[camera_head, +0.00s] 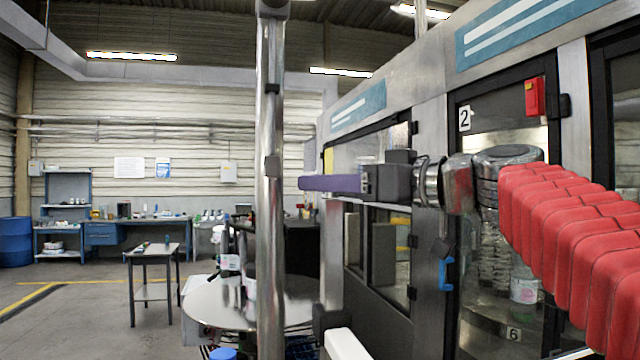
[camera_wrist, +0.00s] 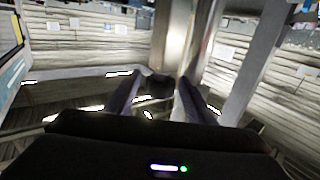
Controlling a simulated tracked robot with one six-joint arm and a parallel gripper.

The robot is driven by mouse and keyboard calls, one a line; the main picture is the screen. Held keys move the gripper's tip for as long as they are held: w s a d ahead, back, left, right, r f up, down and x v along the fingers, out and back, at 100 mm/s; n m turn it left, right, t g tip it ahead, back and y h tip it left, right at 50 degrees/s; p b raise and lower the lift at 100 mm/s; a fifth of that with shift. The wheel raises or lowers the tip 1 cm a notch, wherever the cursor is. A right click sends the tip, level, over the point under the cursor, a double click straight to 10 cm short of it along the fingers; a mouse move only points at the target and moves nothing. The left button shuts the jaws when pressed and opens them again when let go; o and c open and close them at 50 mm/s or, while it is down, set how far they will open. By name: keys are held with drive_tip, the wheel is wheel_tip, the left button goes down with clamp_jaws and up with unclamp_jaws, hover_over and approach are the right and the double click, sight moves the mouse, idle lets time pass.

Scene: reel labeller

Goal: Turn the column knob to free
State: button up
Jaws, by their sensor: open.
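My gripper (camera_head: 303,183) has purple fingers and points left, at mid height just right of the chrome column (camera_head: 271,215) in the head view. In the wrist view, my gripper (camera_wrist: 161,78) has its two fingers apart with nothing clearly held. The column (camera_wrist: 178,35) shows beyond them, with a dark block at its end between the fingertips in the picture. I cannot tell if that block is the knob or how far away it is. No knob with a readable marking shows clearly on the column in the head view.
The labelling machine (camera_head: 428,130) with dark-framed doors stands close on the right. A round metal table (camera_head: 225,305) lies beyond the column's lower part. A small side table (camera_head: 153,253) and a blue workbench (camera_head: 105,235) stand farther left. The floor at left is open.

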drive_tip(key=shift+c, duration=0.5)
drive_tip(key=c, duration=1)
drive_tip(key=shift+o, duration=0.2)
drive_tip(key=shift+n+g+y, duration=0.5)
drive_tip(key=shift+g, duration=0.1)
drive_tip(key=shift+n+g+y, duration=0.7)
drive_tip(key=shift+n+g, duration=0.3)
drive_tip(key=shift+g, duration=0.4)
drive_tip(key=shift+n+g+y, duration=0.7)
drive_tip(key=shift+n+g, duration=0.3)
drive_tip(key=shift+g, duration=0.4)
drive_tip(key=shift+n+g+y, duration=0.4)
drive_tip(key=shift+n+g, duration=0.9)
drive_tip(key=shift+g, duration=0.7)
drive_tip(key=shift+n+g, duration=1.5)
drive_tip(key=shift+g, duration=0.8)
drive_tip(key=o, duration=1.1)
drive_tip(key=shift+c, duration=0.2)
